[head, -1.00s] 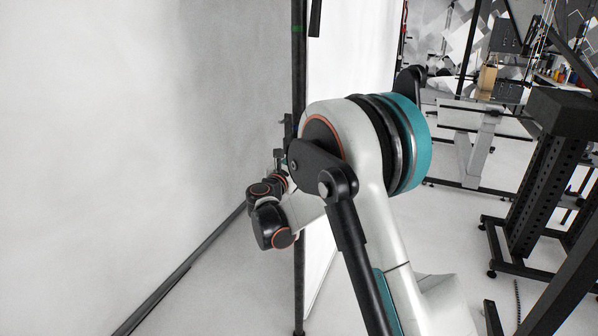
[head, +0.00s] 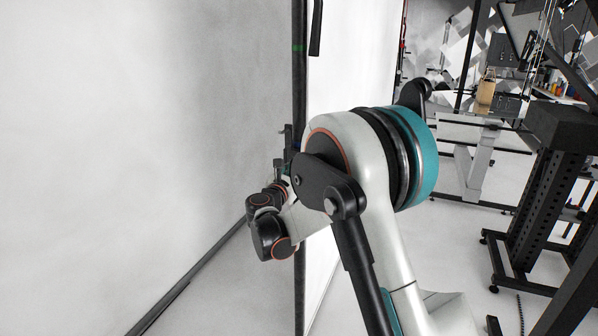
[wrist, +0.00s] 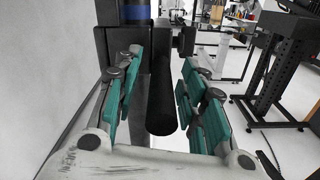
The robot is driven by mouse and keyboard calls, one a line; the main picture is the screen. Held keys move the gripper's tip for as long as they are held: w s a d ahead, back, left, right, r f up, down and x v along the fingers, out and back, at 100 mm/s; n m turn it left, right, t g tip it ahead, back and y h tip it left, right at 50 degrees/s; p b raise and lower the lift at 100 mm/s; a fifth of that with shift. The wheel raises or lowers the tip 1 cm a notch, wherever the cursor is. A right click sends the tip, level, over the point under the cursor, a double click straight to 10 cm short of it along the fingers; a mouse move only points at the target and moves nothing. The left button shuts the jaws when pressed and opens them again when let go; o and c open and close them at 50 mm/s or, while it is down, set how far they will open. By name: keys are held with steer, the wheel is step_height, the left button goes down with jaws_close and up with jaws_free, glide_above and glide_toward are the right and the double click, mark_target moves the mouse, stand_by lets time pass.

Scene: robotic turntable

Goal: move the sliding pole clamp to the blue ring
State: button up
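The dark upright pole (head: 299,90) stands left of my arm in the head view, with a green ring (head: 298,48) high on it. The black sliding pole clamp (head: 287,135) sits on the pole below that ring. In the wrist view a blue ring (wrist: 137,13) shows on the pole at the top edge, right by the clamp body (wrist: 115,45). The clamp's black round handle (wrist: 161,100) points towards the camera. My gripper (wrist: 158,90) is open, its teal pads on either side of the handle with visible gaps. My arm hides part of the clamp in the head view.
A white wall panel (head: 120,120) fills the left side. Black perforated stands (head: 545,170) and a grey workbench (head: 470,155) stand to the right. Pale floor (head: 470,235) lies open between my arm and the stands.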

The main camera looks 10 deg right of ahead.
steer(key=v, duration=1.2)
